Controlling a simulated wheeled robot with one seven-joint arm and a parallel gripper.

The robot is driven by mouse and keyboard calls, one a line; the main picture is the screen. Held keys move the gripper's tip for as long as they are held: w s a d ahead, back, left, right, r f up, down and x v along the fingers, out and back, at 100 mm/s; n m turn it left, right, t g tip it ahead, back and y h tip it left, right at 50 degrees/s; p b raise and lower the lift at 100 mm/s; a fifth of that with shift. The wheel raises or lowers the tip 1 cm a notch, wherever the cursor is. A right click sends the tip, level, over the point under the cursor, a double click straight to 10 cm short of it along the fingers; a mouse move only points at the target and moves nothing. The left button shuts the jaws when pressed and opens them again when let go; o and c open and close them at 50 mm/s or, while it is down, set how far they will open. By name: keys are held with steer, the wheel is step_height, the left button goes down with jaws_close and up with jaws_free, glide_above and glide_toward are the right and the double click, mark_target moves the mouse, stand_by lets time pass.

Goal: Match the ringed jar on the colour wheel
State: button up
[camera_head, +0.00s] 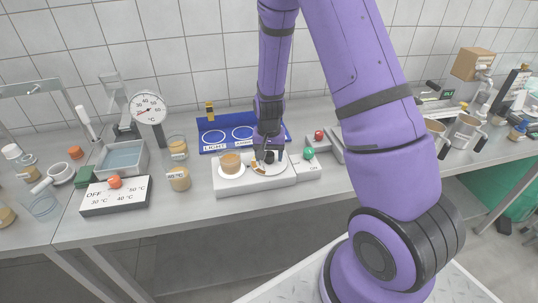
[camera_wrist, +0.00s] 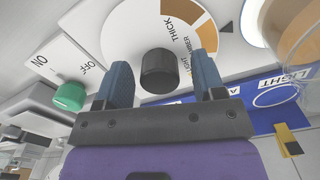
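The colour wheel (camera_wrist: 125,30) is a white disc with tan and brown segments and words including THICK; a black triangle (camera_wrist: 226,27) beside it points at its rim. It also shows on a white instrument (camera_head: 235,187) in the head view. A black knob (camera_wrist: 158,71) stands at its middle. My gripper (camera_wrist: 162,62) is open, with one blue finger on each side of the knob and a narrow gap on both sides. In the head view my gripper (camera_head: 267,149) is over the wheel. An amber jar (camera_head: 230,162) stands on the instrument's round white plate, left of the wheel. I cannot make out a ring on it.
A green knob (camera_wrist: 69,96) with ON and OFF marks sits beside the wheel. A blue mat (camera_head: 215,138) with marked circles lies behind. Two jars (camera_head: 179,178) (camera_head: 178,149) stand to the left, near a dial thermometer (camera_head: 148,108) and an OFF/temperature box (camera_head: 115,197).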

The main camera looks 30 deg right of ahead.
step_height(320, 180, up, 11)
stand_by(0.8)
steer(key=shift+f, duration=0.1)
step_height(320, 180, up, 17)
steer(key=n+t, duration=0.3)
glide_above(269, 153)
steer(key=s+a, duration=0.3)
steer(key=s, duration=0.6)
steer(key=s+a+r+n+t, duration=0.1)
steer(key=s+r, duration=0.3)
steer(key=s, duration=0.4)
steer(key=s+a+r+n+t, duration=0.1)
steer(key=s+r+n, duration=0.1)
steer(key=s+r, duration=0.3)
steer(key=s, duration=0.3)
steer(key=shift+s+r+n, duration=0.15)
steer(key=shift+s+n, duration=0.15)
